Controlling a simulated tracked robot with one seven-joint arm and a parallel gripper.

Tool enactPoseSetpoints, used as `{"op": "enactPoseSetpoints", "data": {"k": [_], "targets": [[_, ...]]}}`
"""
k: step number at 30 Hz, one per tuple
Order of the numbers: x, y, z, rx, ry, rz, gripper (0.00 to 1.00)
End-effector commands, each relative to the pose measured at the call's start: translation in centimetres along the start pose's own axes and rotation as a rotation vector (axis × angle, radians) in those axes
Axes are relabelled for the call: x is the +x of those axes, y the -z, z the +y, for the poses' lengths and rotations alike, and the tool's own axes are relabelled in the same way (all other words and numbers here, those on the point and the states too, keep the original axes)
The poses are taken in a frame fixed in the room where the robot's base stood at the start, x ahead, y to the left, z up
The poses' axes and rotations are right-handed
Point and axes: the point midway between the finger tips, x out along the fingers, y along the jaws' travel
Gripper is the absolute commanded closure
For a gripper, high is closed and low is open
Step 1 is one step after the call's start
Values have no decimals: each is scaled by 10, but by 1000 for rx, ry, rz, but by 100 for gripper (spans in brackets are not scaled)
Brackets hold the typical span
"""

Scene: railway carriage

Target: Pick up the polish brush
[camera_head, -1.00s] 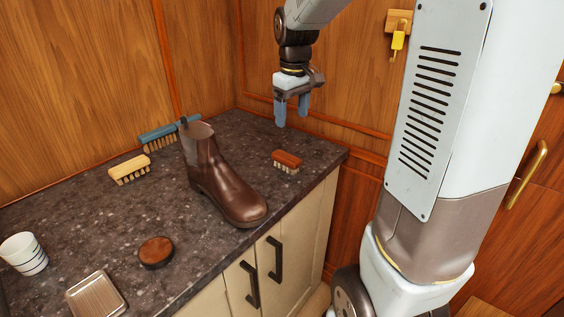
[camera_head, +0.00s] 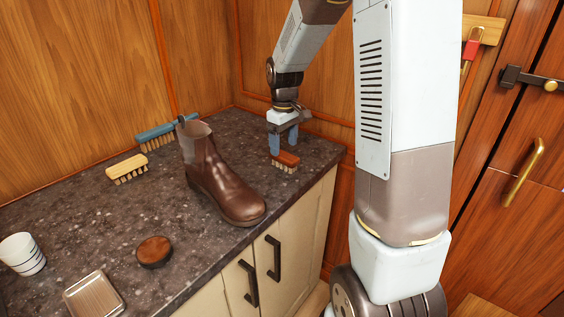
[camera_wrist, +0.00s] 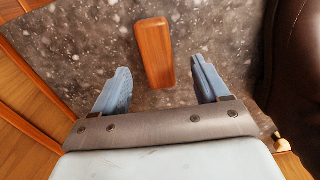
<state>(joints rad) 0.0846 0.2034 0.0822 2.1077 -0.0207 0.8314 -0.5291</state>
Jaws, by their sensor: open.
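A small brush with a red-brown wooden back (camera_head: 287,158) and pale bristles stands bristles down near the counter's right end. In the wrist view its back (camera_wrist: 154,50) lies lengthwise between and just beyond the finger tips. My gripper (camera_head: 284,143) is open right above and slightly behind it, blue fingers pointing down, with no contact visible. A pale yellow brush (camera_head: 127,169) and a blue-backed brush (camera_head: 160,134) lie farther left, beyond the boot. I cannot tell from looks alone which one is the polish brush.
A brown ankle boot (camera_head: 222,180) stands left of the red-brown brush, close to my gripper's side in the wrist view. A round brown tin (camera_head: 154,252), a metal case (camera_head: 94,296) and a striped cup (camera_head: 22,254) stand nearer. Wood walls border the counter (camera_head: 190,240).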

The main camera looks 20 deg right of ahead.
Motion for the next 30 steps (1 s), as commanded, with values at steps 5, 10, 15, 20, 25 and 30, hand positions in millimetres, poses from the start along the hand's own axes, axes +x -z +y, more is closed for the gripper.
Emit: {"op": "enactPoseSetpoints", "data": {"k": [5,10,15,20,25,30], "targets": [[10,0,0,0,1,-1,26],[32,1,2,-1,2,-3,26],[51,1,2,-1,1,-1,26],[57,1,2,-1,0,-1,26],[56,1,2,-1,0,0,26],[56,2,2,-1,0,0,42]]}}
